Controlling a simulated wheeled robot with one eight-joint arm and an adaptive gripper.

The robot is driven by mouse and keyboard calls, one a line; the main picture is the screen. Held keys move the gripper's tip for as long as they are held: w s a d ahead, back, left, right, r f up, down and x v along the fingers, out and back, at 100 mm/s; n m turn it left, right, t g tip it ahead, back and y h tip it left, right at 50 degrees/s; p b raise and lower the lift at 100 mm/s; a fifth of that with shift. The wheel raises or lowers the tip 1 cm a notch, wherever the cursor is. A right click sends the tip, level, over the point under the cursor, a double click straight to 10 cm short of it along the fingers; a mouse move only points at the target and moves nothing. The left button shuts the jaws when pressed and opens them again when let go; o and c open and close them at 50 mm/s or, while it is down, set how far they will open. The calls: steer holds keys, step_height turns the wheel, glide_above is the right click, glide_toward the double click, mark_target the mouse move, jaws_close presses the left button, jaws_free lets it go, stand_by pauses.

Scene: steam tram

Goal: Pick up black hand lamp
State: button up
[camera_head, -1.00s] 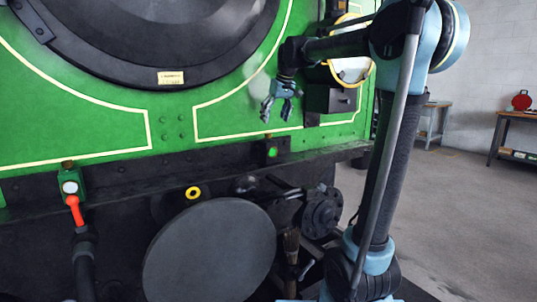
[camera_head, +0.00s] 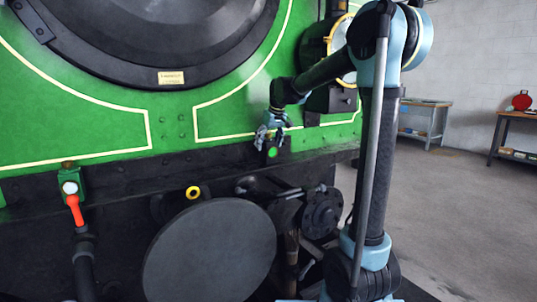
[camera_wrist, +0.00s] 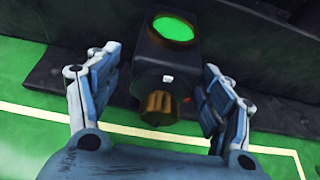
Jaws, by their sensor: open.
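The black hand lamp (camera_wrist: 167,55) is a small dark box with a round green lens and a brass-brown knob. In the wrist view it lies between and just beyond my gripper's open fingers (camera_wrist: 160,95), with the knob nearest the palm. In the head view the lamp (camera_head: 271,152) stands on the dark ledge at the front of the green tram, its green lens showing. My gripper (camera_head: 268,138) is right above it, fingers pointing down, open and partly covering the lamp. I cannot tell whether the fingers touch it.
The green tram front (camera_head: 220,130) rises close behind the lamp. A large round buffer (camera_head: 210,252) sticks out below the ledge. A large headlamp (camera_head: 342,50) is mounted at upper right. A red-handled valve (camera_head: 76,210) is at left. Open floor (camera_head: 450,220) and benches lie at right.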

steer(key=shift+x, duration=1.85)
steer(key=shift+a, duration=0.1)
steer(key=shift+c, duration=0.5)
steer(key=c, duration=1.5)
steer(key=shift+o, duration=0.2)
steer(key=shift+r, duration=0.15)
